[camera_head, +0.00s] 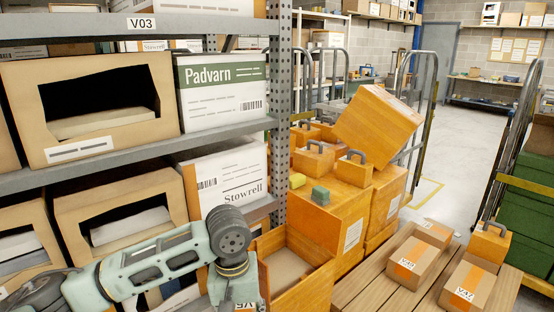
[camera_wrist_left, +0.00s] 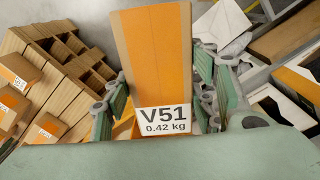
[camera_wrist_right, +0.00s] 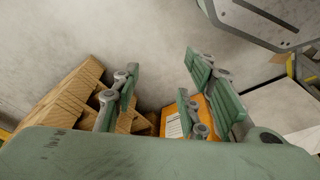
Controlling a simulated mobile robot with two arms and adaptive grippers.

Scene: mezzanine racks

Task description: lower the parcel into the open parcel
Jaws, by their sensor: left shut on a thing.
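The parcel (camera_wrist_left: 152,55) is a brown box with a broad orange band and a label reading V51, 0.42 kg. My left gripper (camera_wrist_left: 162,85) is shut on it, with finger pads on both sides.
A metal rack (camera_head: 210,137) with boxes stands at the left, close to my arm. Orange boxes (camera_head: 330,215) are stacked behind the open parcel. A slatted wooden pallet (camera_head: 380,285) with taped parcels (camera_head: 468,287) lies at the right. A wheeled cage (camera_head: 505,150) stands beyond it.

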